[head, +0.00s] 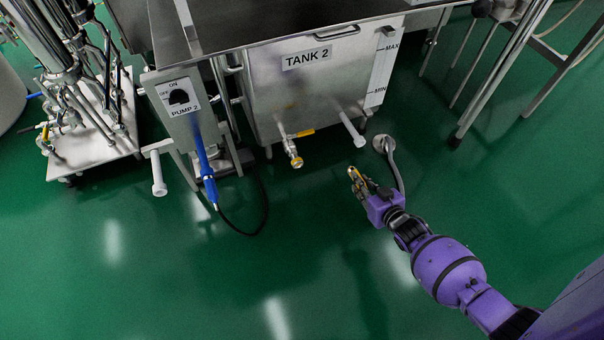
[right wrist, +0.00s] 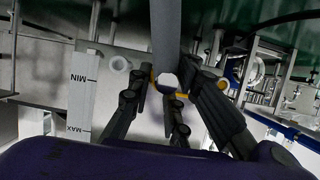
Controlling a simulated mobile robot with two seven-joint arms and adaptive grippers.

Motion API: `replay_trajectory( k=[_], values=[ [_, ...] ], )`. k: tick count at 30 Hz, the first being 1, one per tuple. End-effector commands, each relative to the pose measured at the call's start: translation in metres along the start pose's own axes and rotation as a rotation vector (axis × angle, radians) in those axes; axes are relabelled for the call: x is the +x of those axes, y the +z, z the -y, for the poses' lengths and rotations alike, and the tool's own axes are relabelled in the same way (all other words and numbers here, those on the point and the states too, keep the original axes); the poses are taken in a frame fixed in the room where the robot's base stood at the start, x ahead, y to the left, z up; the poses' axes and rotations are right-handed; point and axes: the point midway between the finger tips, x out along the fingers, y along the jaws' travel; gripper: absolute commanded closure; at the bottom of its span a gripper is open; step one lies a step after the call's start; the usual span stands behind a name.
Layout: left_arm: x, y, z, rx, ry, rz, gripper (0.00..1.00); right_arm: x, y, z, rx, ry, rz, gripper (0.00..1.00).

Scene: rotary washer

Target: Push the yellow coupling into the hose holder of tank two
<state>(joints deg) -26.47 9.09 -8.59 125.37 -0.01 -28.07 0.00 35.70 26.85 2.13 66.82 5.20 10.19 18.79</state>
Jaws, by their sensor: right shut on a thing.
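My right gripper (head: 359,183) is shut on the yellow coupling (head: 353,174), above the green floor in front of tank two. In the right wrist view the fingers close around the end of a grey hose (right wrist: 166,38); they hide most of the coupling, and only a little yellow (right wrist: 152,77) shows. The hose holder of tank two (head: 350,128) is a white peg sticking out low on the tank's front, right of the valve. It also shows in the right wrist view (right wrist: 120,64), left of the fingers. The coupling is apart from the holder. My left gripper is not in view.
Tank two (head: 290,84) has a valve with a yellow handle (head: 304,133) left of the holder. The hose's round grey floor fitting (head: 384,143) is right of the gripper. A pump box (head: 180,98) with a blue plug and black cable stands left. Open floor lies in front.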

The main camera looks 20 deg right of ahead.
Motion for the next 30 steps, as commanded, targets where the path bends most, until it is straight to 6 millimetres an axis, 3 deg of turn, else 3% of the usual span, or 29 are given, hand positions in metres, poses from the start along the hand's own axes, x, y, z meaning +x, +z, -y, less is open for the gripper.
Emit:
replay_trajectory(
  k=[12,30],
  values=[
    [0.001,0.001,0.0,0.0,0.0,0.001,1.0,0.0,-0.001,-0.003,0.0,0.0,-0.001,1.0],
    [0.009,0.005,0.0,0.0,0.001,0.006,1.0,0.001,0.0,-0.038,-0.001,-0.001,-0.001,1.0]
  ],
)
